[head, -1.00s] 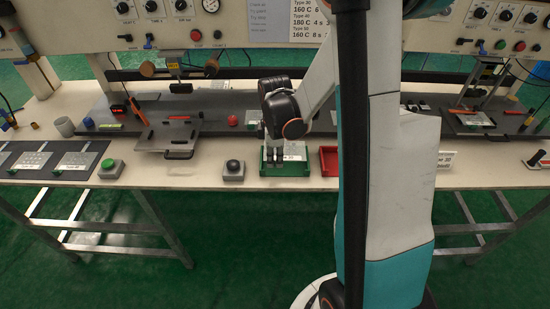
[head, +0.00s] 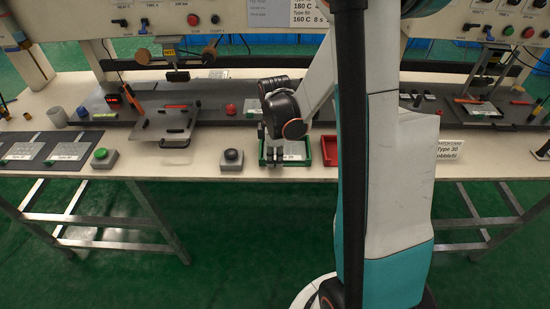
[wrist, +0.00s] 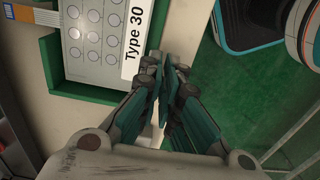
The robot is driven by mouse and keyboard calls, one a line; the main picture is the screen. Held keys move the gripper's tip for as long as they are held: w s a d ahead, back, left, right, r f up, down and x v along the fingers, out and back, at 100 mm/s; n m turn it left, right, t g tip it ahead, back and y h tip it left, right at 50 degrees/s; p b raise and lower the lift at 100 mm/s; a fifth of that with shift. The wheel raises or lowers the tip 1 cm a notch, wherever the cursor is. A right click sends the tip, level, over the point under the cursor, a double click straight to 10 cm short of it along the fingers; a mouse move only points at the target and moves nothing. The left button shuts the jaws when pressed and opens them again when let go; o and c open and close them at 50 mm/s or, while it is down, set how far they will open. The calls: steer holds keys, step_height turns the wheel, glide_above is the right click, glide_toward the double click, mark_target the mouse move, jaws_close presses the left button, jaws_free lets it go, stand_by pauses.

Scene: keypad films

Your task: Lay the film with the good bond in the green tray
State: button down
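A grey film marked Type 30 (wrist: 95,30) with several round marks lies in the green tray (wrist: 50,65) in the wrist view. In the head view the film (head: 293,150) lies inside the green tray (head: 303,163) at the front of the bench. My gripper (head: 273,158) is at the left part of this tray. In the wrist view its fingertips (wrist: 167,65) are close together beside the label's edge. I cannot tell whether they touch the film. Two other films (head: 24,150) (head: 69,151) lie on dark mats at the far left.
A red tray (head: 329,152) stands right of the green tray. A dark button box (head: 231,158) and a green button box (head: 103,158) stand to the left. A press plate (head: 166,122) sits behind them. My arm hides part of the bench right of the trays.

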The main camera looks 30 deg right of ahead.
steer(key=shift+f+b, duration=0.35)
steer(key=shift+b, duration=0.1)
stand_by(0.5)
steer(key=c, duration=1.7)
jaws_free()
steer(key=shift+r, duration=0.15)
step_height(320, 180, up, 12)
steer(key=shift+f, duration=0.15)
